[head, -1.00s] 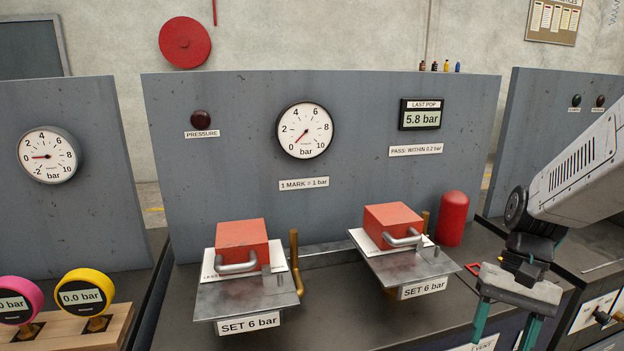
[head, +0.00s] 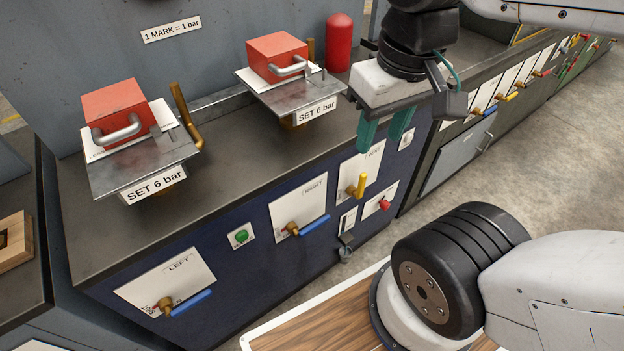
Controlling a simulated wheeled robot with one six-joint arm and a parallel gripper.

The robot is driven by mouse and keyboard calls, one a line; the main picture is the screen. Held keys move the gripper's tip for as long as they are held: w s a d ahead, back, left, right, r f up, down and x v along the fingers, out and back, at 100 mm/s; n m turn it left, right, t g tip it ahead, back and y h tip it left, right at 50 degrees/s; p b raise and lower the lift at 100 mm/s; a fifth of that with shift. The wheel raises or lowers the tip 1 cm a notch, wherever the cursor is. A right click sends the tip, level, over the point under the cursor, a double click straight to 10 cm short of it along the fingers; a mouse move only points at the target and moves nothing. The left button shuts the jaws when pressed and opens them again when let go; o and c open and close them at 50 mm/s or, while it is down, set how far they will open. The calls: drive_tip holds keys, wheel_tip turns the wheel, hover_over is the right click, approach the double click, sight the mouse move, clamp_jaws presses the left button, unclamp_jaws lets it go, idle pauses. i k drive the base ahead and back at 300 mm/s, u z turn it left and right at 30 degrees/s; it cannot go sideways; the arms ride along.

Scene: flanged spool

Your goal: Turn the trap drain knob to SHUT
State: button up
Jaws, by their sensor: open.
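My gripper (head: 382,132) hangs in front of the bench's blue front panel, its two teal fingers apart and empty, pointing down. In the picture the fingers lie just above the VENT plate. No label reading trap drain or SHUT is legible. A small dark grey knob (head: 345,252) sits low on the panel, under a narrow white plate (head: 347,221) whose print is too small to read. It may be the drain knob, but I cannot tell, nor read its setting. It lies below my gripper in the picture, not touching it.
Two SET 6 bar plates (head: 145,178) jut over the bench edge. Open floor (head: 500,165) lies right.

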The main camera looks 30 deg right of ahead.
sight(385, 205)
drive_tip(key=z, duration=0.6)
drive_tip(key=k, duration=1.15)
drive_tip(key=u, duration=0.6)
